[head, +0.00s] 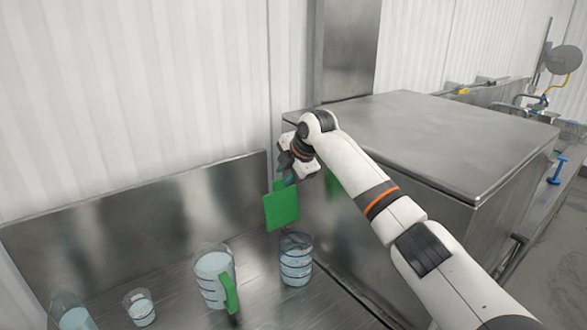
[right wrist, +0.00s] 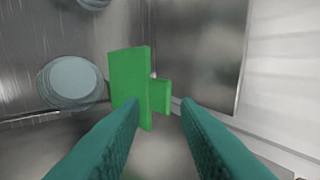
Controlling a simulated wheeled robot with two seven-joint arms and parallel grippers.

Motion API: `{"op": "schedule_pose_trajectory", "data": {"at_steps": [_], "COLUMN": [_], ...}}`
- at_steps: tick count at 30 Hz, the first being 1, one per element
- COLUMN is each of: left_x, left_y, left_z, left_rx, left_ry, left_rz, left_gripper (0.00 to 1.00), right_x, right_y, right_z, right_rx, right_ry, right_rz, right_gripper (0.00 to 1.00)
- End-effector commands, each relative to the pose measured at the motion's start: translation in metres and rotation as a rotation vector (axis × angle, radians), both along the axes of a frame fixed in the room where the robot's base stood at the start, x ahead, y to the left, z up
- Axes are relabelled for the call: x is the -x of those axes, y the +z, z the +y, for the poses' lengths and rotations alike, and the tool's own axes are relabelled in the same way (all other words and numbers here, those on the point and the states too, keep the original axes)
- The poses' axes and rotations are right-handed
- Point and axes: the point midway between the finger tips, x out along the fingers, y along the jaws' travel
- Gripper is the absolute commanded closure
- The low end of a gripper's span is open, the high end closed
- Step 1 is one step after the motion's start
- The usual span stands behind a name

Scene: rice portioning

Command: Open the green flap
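The green flap (head: 281,208) is a flat green panel on the side of the steel cabinet, above the counter. In the right wrist view the green flap (right wrist: 128,75) shows as an upright slab, with a smaller green tab (right wrist: 161,96) to its right. My right gripper (head: 288,175) is just above and close to the flap in the head view. In the right wrist view its teal fingers (right wrist: 162,106) are apart with nothing gripped. The left fingertip overlaps the flap in the picture; I cannot tell whether they touch. My left gripper is not in view.
A clear cup (head: 296,262) stands below the flap. A jug with a green handle (head: 212,283), a small cup (head: 140,308) and another container (head: 72,314) stand to its left on the steel counter. The steel cabinet (head: 430,140) rises to the right.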

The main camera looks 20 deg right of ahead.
Motion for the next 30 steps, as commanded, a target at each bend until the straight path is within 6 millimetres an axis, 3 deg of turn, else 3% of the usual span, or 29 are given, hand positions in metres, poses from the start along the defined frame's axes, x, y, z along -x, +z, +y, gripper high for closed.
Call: {"op": "schedule_pose_trajectory", "data": {"at_steps": [1, 9, 21, 25, 30], "left_x": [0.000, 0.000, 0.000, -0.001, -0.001], "left_y": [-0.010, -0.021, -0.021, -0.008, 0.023], "left_z": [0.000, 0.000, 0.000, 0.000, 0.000], "left_rx": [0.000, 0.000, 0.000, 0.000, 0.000], "left_ry": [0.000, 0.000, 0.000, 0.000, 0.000], "left_rz": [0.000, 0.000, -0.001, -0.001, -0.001], "left_gripper": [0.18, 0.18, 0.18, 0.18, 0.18], "right_x": [0.006, 0.027, 0.030, 0.030, 0.030], "right_y": [0.006, 0.040, 0.046, 0.059, 0.090], "right_z": [-0.003, -0.011, -0.011, -0.011, -0.011], "right_rx": [0.000, 0.000, -0.001, -0.001, -0.001], "right_ry": [0.000, -0.001, -0.001, -0.001, -0.001], "right_rz": [-0.006, -0.005, -0.004, -0.005, -0.005], "right_gripper": [0.71, 0.71, 0.71, 0.71, 0.71]}}
